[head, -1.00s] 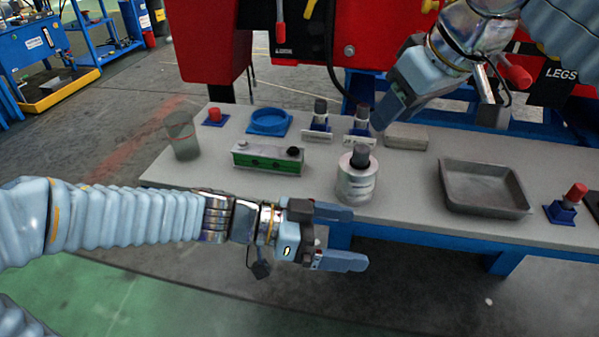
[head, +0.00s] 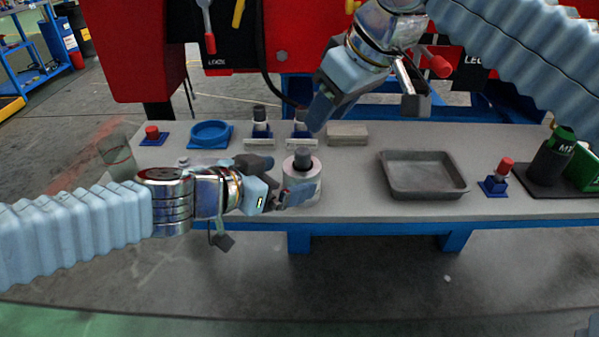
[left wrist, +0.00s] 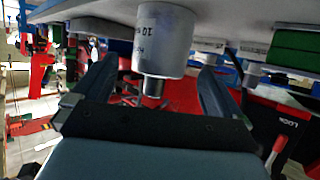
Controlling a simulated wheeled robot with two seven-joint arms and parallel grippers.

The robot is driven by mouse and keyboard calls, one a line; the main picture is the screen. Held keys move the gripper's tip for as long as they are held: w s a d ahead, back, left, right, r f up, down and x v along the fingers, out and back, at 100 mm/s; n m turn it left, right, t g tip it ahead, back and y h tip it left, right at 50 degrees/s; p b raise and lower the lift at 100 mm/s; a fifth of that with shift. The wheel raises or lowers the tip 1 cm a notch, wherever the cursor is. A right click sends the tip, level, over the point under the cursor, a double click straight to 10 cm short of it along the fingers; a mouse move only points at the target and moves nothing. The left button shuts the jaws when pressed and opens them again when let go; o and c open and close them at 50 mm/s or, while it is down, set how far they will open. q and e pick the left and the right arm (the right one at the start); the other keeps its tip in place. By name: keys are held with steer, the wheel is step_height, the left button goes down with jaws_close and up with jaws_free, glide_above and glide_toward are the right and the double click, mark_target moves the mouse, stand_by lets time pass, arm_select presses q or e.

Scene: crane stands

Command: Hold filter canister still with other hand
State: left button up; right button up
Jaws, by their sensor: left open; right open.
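The filter canister (head: 314,180), a white labelled cylinder with a dark grey cap, stands upright on the grey bench. In the left wrist view the canister (left wrist: 163,45) appears upside down between the two fingers, with a visible gap on each side. My left gripper (head: 286,181) is open at the canister's left, one finger passing in front of it and hiding part of its lower body. I cannot tell whether a finger touches it. My right gripper (head: 370,105) is open and empty, above the back of the bench, up and right of the canister.
A grey tray (head: 424,190) sits right of the canister, with a red-capped blue holder (head: 497,180) beyond it. A blue ring dish (head: 210,133), two dark-capped pieces and a flat grey block (head: 347,134) line the back. The bench front between canister and tray is clear.

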mark_target(302, 173)
arm_select(q)
steer(key=shift+x, duration=2.8)
steer(key=c, duration=1.4)
arm_select(e)
steer(key=shift+o, duration=0.6)
steer(key=w+a+f+y, duration=0.1)
steer(key=f, duration=0.2)
steer(key=w+a+f+n, duration=0.1)
steer(key=f, duration=0.2)
steer(key=w+a+f+n+y, duration=0.1)
steer(key=f, duration=0.2)
steer(key=shift+w+f+y, duration=0.25)
steer(key=shift+f+y, duration=0.05)
steer(key=shift+f, duration=0.05)
